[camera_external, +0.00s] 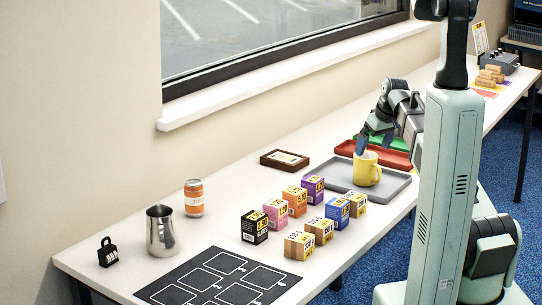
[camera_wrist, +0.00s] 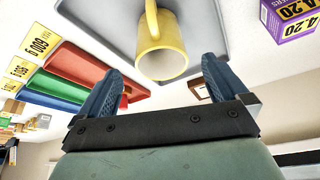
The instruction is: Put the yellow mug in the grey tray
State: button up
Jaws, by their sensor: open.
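The yellow mug (camera_external: 367,169) stands upright in the grey tray (camera_external: 335,178) in the external view. It also shows in the wrist view (camera_wrist: 160,58), with its open rim towards the camera and its handle at the top edge. The grey tray shows behind it in the wrist view (camera_wrist: 100,18). My gripper (camera_external: 362,143) is just above and beside the mug in the external view. In the wrist view my gripper (camera_wrist: 158,82) has its two blue fingers wide apart, one on each side of the mug's rim, with gaps between them and the mug.
A red tray (camera_external: 390,156) and a green tray (camera_external: 385,142) lie behind the grey one. Several small coloured boxes (camera_external: 294,201) stand in front. A brown frame (camera_external: 285,159), a can (camera_external: 194,198), a metal pitcher (camera_external: 162,232) and a black mat (camera_external: 215,277) are further left.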

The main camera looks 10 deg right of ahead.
jog(key=shift+v, duration=1.4)
